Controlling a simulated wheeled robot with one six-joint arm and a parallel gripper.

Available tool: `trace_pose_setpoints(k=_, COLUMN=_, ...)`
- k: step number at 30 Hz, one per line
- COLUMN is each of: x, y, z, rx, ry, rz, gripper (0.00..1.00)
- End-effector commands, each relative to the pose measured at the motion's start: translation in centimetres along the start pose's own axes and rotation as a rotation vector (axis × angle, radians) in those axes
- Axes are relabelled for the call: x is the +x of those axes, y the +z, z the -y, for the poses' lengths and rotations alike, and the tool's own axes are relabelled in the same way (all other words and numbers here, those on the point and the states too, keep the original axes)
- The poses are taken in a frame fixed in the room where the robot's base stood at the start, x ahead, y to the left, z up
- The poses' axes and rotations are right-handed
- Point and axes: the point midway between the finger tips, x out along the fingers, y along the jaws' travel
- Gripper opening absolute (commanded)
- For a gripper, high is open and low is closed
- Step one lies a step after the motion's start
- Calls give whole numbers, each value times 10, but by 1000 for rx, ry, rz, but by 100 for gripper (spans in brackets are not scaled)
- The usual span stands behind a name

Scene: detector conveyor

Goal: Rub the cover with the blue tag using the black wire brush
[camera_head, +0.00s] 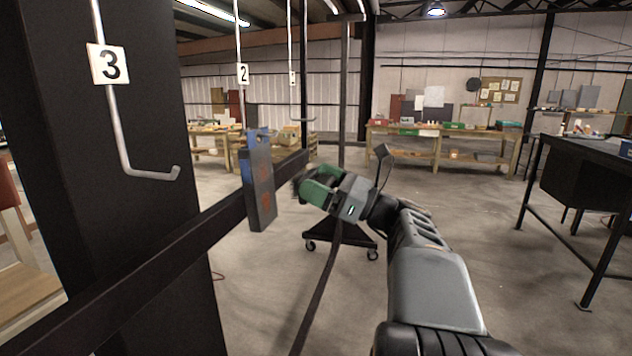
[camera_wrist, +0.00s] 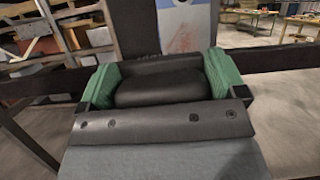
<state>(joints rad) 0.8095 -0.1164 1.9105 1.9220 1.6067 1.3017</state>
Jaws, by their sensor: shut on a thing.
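A dark grey cover (camera_head: 260,190) with orange-red rust marks hangs at the rail below the number 2 sign. Blue shows along its left edge and near its top. My gripper (camera_head: 312,188), with green finger pads, is to the right of the cover and shut on the black wire brush (camera_head: 297,184). A small gap shows between brush and cover in the head view. In the wrist view the brush (camera_wrist: 160,85) sits between the green pads as a black block; its bristles are hidden. The cover (camera_wrist: 187,28) shows beyond it, with a reddish patch.
A dark horizontal rail (camera_head: 170,245) runs behind the cover. An empty hook (camera_head: 150,172) hangs at the left under the number 3 sign (camera_head: 108,64), before a black pillar. A dark workbench (camera_head: 590,150) stands at the right. The floor between is open.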

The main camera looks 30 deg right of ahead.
Motion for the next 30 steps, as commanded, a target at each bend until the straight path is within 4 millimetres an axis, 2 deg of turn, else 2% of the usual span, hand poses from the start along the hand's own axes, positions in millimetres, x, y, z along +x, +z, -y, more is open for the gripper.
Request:
trace_pose_setpoints(k=6, x=0, y=1, z=0, rx=-1, ry=0, rz=1, gripper=71)
trace_pose_setpoints(k=11, x=6, y=10, z=6, rx=4, ry=3, rz=-2, gripper=71)
trace_pose_setpoints(k=17, x=2, y=-12, z=13, rx=16, ry=14, rz=-5, gripper=71)
trace_pose_setpoints(k=24, x=-8, y=-52, z=0, rx=7, ry=14, rz=-9, gripper=71)
trace_pose_setpoints(k=30, x=6, y=-60, z=-3, rx=1, ry=7, rz=-12, gripper=71)
